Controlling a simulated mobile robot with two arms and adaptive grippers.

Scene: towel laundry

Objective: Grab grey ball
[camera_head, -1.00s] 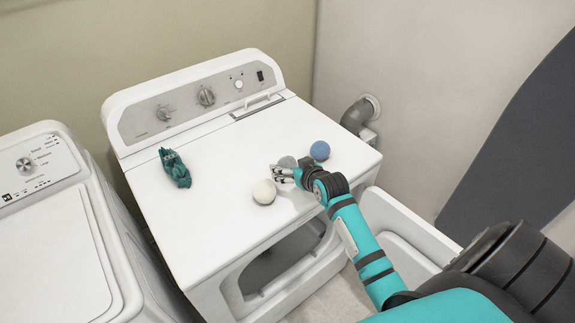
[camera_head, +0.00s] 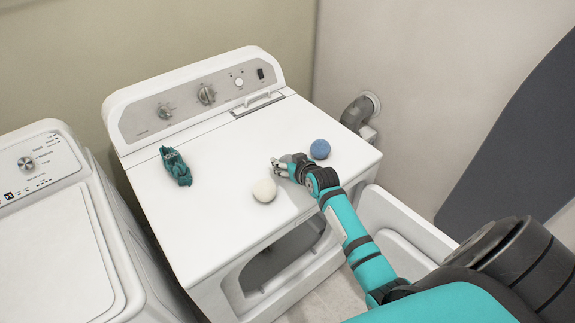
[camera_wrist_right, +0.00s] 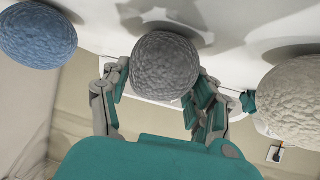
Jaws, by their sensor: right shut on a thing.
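The grey ball (camera_wrist_right: 164,66) is between the fingers of my right gripper (camera_wrist_right: 160,82) in the right wrist view, with a finger on each side. My right gripper also shows in the head view (camera_head: 280,168), low over the dryer top, shut on the grey ball. There the ball is mostly hidden by the gripper. I cannot tell whether the ball is clear of the surface. My left gripper is not in view.
A white ball (camera_head: 264,190) and a blue ball (camera_head: 320,149) lie on either side of the gripper on the white dryer top (camera_head: 225,215). A teal cloth item (camera_head: 176,166) lies further left. A washer (camera_head: 50,240) stands at left. The dryer's front door is open.

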